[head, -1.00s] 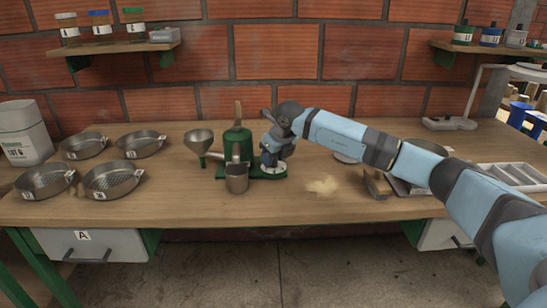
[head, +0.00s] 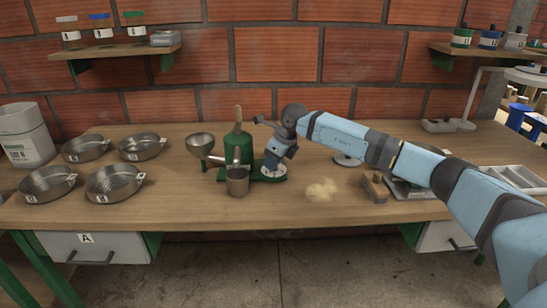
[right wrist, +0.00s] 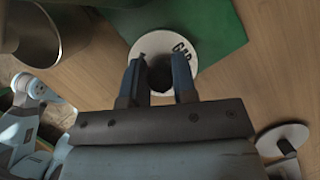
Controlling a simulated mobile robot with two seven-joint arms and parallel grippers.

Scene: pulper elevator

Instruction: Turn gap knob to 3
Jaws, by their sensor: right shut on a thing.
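The green pulper (head: 238,146) stands on the bench with a wooden handle on top. The gap knob sits on a round white dial plate (head: 274,172) at the right end of its green base. In the right wrist view the dark knob (right wrist: 160,76) lies between the fingers, on the white plate lettered GAP (right wrist: 150,48). My right gripper (head: 273,163) is shut on the knob from above; its fingertips (right wrist: 160,82) also show in the right wrist view. The dial's numbers are mostly hidden, so the setting cannot be read. My left gripper is not in view.
A metal cup (head: 237,181) stands in front of the pulper and a funnel (head: 200,146) to its left. Several sieve pans (head: 115,182) fill the left side. A pale powder pile (head: 322,189) lies right of the dial, with a scale (head: 412,188) beyond it.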

